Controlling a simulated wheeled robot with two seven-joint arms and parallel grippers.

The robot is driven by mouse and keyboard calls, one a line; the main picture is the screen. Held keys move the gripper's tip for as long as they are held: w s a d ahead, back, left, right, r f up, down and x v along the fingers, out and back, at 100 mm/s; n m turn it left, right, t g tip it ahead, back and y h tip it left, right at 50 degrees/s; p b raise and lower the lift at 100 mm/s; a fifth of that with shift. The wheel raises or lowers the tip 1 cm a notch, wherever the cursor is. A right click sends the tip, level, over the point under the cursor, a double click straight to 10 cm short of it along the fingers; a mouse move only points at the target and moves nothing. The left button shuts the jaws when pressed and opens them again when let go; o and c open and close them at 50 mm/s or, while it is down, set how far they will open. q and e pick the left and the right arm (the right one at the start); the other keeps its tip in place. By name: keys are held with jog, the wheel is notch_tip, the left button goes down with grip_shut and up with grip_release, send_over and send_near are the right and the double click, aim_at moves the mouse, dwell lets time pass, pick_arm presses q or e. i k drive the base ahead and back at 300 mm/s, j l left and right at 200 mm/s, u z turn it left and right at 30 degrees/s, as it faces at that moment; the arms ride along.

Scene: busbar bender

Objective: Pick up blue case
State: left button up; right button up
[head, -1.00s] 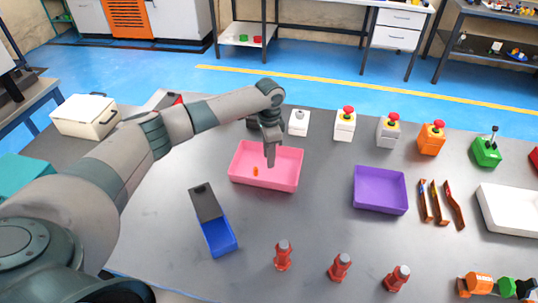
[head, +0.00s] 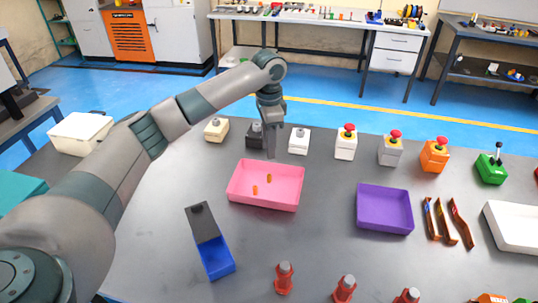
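The blue case (head: 216,259) lies on the table at the lower left. It is an open blue box with a dark grey part (head: 203,222) at its far end. My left gripper (head: 270,152) points down over the back edge of the pink tray (head: 264,202), well behind and to the right of the case. Its fingers show edge-on, so I cannot tell whether they are open or shut. My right gripper is not in view.
Two small orange pieces (head: 254,190) lie in the pink tray. A purple tray (head: 385,225) stands to its right. Several button boxes (head: 346,148) line the table's back. Red posts (head: 284,280) stand at the front. The table between case and purple tray is mostly clear.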

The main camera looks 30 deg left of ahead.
aim_at(217, 261)
jog(key=u, duration=1.4)
